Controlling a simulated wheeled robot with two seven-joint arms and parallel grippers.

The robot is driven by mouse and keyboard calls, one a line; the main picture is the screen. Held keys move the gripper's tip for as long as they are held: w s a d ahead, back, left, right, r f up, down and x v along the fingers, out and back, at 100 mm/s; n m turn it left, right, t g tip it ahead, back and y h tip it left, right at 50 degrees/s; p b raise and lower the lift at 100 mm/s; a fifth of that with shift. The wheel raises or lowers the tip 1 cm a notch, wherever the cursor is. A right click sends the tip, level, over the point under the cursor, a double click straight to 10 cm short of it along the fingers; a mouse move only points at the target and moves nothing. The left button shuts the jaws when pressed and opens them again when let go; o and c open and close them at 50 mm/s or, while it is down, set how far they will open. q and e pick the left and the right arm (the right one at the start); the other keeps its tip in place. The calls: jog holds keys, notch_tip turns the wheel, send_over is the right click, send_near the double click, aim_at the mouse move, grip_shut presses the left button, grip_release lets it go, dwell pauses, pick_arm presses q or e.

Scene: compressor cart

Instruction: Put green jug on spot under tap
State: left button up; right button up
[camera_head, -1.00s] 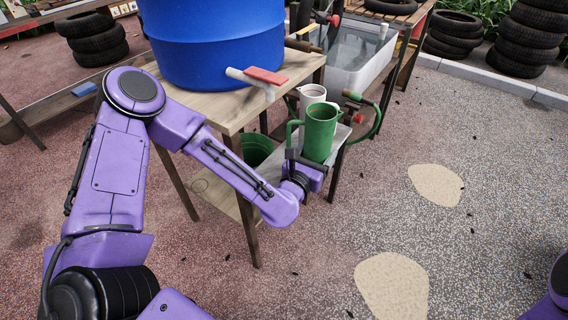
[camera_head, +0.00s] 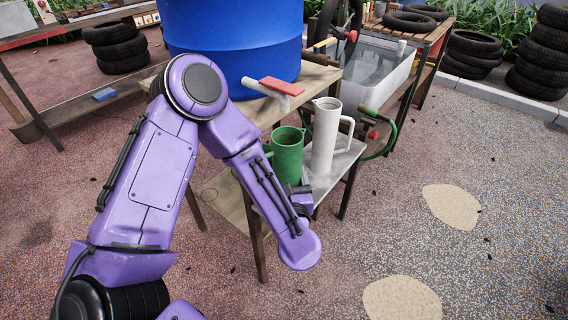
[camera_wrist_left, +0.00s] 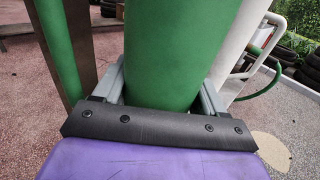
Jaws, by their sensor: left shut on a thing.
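The green jug (camera_head: 287,156) is upright in my left gripper (camera_head: 299,192), left of the white jug and below the tap's height. In the left wrist view, the fingers of the left gripper (camera_wrist_left: 160,92) flank the green jug's body (camera_wrist_left: 178,50), with its handle (camera_wrist_left: 58,45) on the left. The tap (camera_head: 272,90), white with a red lever, sticks out from the blue barrel (camera_head: 235,50). The jug's base is partly hidden by my wrist. My right gripper is not in view.
The white jug (camera_head: 326,137) stands on the grey side shelf (camera_head: 343,160), close to the green jug. A green hose (camera_head: 388,148) hangs behind it. The wooden table's front leg (camera_head: 256,240) stands near my arm. A grey water tub (camera_head: 378,72) is behind.

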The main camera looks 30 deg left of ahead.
pick_arm(q)
jog(key=f+x, duration=0.1)
jog(key=x, duration=0.5)
jog(key=shift+w+f, duration=0.25)
jog(key=shift+w, duration=0.05)
jog(key=shift+a, duration=0.1)
jog(key=shift+f, duration=0.15)
jog(key=o, duration=1.2)
jog(key=shift+c, duration=0.2)
